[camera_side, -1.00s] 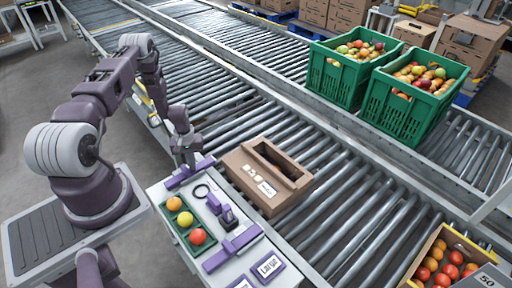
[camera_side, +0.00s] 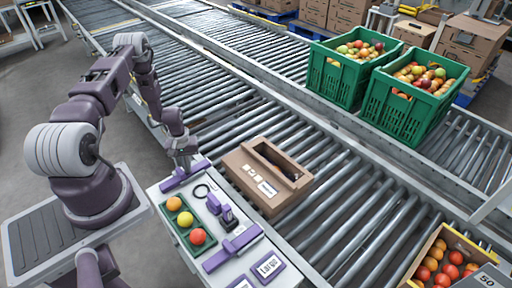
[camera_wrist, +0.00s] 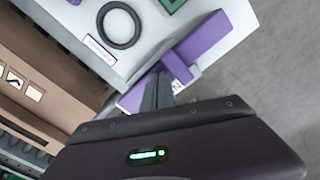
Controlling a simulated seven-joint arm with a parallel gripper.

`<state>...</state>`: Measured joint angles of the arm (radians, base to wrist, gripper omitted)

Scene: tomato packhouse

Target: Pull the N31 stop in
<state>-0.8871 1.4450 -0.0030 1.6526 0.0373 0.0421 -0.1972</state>
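A purple bar-shaped stop (camera_side: 200,166) lies across the far end of the pale bench beside the conveyor. It also shows in the wrist view (camera_wrist: 205,42), with a white label beside it reading "N"; the rest of that label is hidden by my fingers. My gripper (camera_side: 181,164) reaches down onto the middle of this stop. In the wrist view my gripper's fingers (camera_wrist: 158,92) are close together at the stop and look shut on it; the gripped part is hidden. A second purple stop (camera_side: 232,248) lies at the bench's near end.
A brown carton (camera_side: 275,203) stands on the rollers close beside the bench. Green crates (camera_side: 405,115) stand farther back.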

